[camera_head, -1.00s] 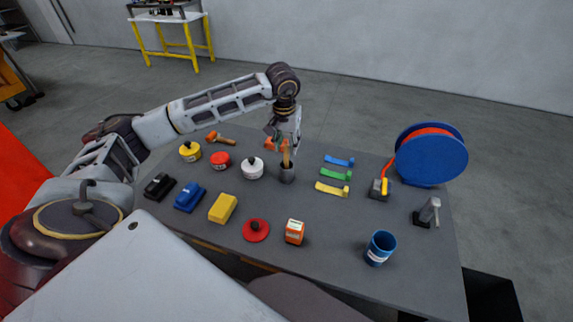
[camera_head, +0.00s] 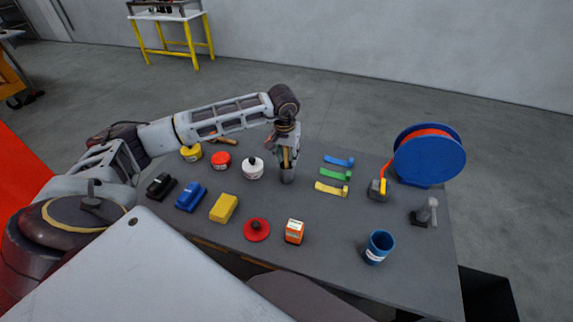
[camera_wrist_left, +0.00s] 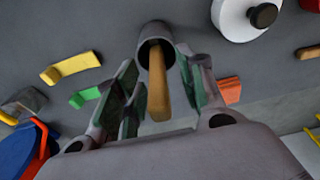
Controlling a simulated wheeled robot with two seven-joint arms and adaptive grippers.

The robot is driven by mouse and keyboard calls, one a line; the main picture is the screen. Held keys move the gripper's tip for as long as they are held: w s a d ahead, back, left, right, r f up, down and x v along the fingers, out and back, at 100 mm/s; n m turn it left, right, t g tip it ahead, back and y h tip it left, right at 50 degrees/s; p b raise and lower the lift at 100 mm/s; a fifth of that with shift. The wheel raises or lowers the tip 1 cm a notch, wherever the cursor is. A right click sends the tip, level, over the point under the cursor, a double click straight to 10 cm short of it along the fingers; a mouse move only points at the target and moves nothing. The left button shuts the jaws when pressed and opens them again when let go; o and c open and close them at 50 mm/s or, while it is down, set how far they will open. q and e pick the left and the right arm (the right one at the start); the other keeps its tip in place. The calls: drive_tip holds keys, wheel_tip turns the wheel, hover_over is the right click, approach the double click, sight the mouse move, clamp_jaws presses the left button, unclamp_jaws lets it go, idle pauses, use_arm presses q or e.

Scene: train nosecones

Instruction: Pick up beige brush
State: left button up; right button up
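The beige brush (camera_head: 286,158) stands in a dark grey cup (camera_head: 287,174) near the back middle of the table, its tan handle pointing up. My left gripper (camera_head: 286,150) is directly above the cup with its fingers around the handle. In the left wrist view the tan handle (camera_wrist_left: 157,88) runs out of the cup's mouth (camera_wrist_left: 156,38) between the two green-padded fingers of the left gripper (camera_wrist_left: 160,80). Gaps show between the handle and the pads, so the fingers are open. The brush's lower end is hidden inside the cup. My right gripper is not visible.
A white round container (camera_head: 253,171) stands just left of the cup. Blue, green and yellow (camera_head: 331,188) strips lie to its right. A blue reel (camera_head: 430,157) stands at the right. A blue cup (camera_head: 379,246) and an orange box (camera_head: 294,231) stand nearer the front.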

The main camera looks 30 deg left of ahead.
use_arm(q)
clamp_jaws()
drive_tip(key=shift+r, duration=0.1)
idle(0.4)
drive_tip(key=shift+r+p, duration=2.2)
drive_tip(key=shift+r, duration=2.75)
